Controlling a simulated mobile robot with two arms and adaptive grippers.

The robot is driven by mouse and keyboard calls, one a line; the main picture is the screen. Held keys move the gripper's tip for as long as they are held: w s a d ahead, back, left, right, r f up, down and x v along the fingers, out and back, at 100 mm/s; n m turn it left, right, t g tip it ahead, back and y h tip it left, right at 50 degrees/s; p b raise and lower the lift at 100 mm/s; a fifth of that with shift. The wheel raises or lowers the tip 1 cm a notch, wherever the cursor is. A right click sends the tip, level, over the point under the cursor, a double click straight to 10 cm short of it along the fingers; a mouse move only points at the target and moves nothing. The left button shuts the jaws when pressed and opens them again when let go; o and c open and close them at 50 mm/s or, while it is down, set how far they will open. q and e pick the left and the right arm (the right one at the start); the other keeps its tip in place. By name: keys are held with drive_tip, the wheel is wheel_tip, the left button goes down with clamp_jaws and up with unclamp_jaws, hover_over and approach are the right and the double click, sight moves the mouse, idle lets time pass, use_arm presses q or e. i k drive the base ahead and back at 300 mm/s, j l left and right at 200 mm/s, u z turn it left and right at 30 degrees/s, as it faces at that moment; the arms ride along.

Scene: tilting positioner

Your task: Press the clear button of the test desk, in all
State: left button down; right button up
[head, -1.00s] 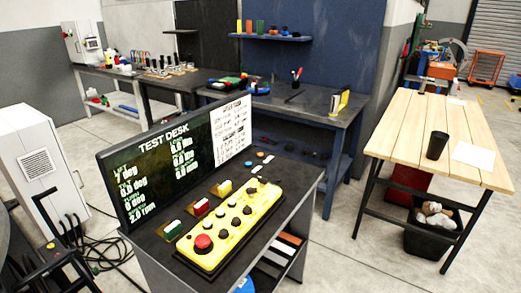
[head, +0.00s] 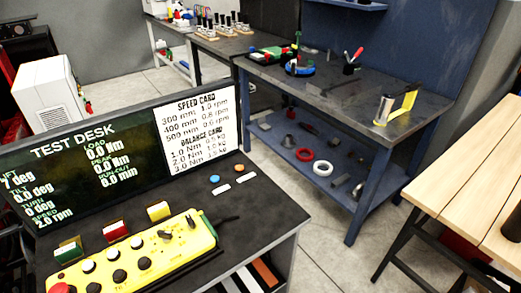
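The test desk (head: 262,214) fills the lower left of the head view. Its upright screen (head: 85,165) reads TEST DESK and stands along the back of the dark top. A blue button (head: 214,179) and an orange button (head: 239,168) sit on the top near the screen's right end. Each has a small white label plate in front of it, too small to read, so I cannot tell which is the clear button. A yellow control box (head: 185,245) with several black knobs and a red button lies in front. Neither of my grippers is in view.
Three small blocks with coloured faces, one a yellow block (head: 158,211), stand between screen and control box. A blue workbench (head: 400,140) with tools is behind, a wooden table (head: 470,165) at right. Bare floor lies between desk and benches.

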sight(239, 168)
drive_tip(key=i+l+u, duration=0.1)
drive_tip(key=l, duration=0.25)
drive_tip(key=i+l, duration=0.2)
drive_tip(key=l, duration=0.2)
drive_tip(key=i+l+u, duration=0.15)
drive_tip(key=l, duration=0.2)
drive_tip(key=i+l, duration=0.15)
drive_tip(key=l, duration=0.25)
drive_tip(key=u, duration=0.05)
